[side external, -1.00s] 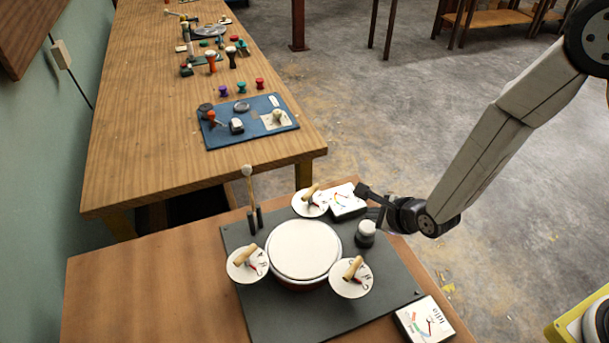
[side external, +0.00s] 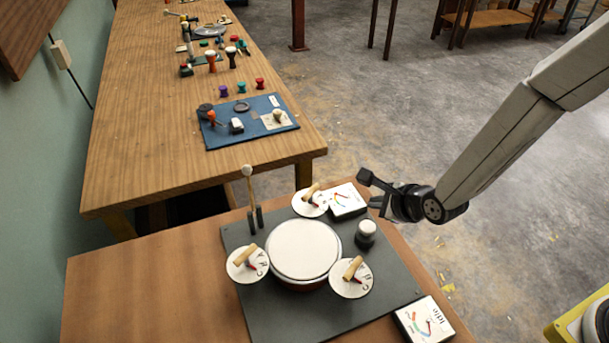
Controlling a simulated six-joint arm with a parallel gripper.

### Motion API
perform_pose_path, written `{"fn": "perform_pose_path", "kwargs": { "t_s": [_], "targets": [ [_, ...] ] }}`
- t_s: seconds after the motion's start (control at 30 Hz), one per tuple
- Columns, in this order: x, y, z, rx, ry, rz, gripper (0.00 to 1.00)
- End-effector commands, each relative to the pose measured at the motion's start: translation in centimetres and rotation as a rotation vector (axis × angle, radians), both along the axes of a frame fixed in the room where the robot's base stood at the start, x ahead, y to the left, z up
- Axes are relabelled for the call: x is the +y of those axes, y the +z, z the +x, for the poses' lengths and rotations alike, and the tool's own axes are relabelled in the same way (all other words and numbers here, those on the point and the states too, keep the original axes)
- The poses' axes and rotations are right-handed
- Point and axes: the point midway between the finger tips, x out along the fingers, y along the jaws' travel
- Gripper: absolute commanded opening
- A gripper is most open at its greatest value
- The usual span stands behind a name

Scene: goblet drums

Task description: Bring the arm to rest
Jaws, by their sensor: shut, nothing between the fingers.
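My gripper (side external: 372,192) is in the side external view, above the right edge of the near table. It is shut and empty, apart from everything on the table. A drum (side external: 304,250) with a round white head stands on a dark grey mat (side external: 285,318). Round white dials with wooden handles sit around it: one at the left (side external: 248,263), one at the right (side external: 351,277) and one behind (side external: 311,201). A small dark knob with a pale top (side external: 366,233) stands on the mat, below and left of my gripper.
A white gauge box (side external: 347,201) sits behind the drum, close to my gripper in the picture. A mallet (side external: 250,190) stands upright at the mat's back left. A box marked "idle" (side external: 424,320) lies at the front right. Open floor (side external: 480,260) lies to the right.

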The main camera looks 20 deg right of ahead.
Motion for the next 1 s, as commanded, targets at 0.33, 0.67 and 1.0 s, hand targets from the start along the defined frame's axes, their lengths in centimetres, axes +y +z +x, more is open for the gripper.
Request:
{"fn": "perform_pose_path", "kwargs": {
  "t_s": [0.33,0.67,1.0],
  "targets": [
    [-0.2,0.1,0.0,0.002,0.015,-0.017,0.00],
    [-2.2,1.5,-0.7,0.031,0.209,-0.213,0.00],
    [-5.7,3.4,-2.7,0.086,0.578,-0.525,0.00]
  ]
}}
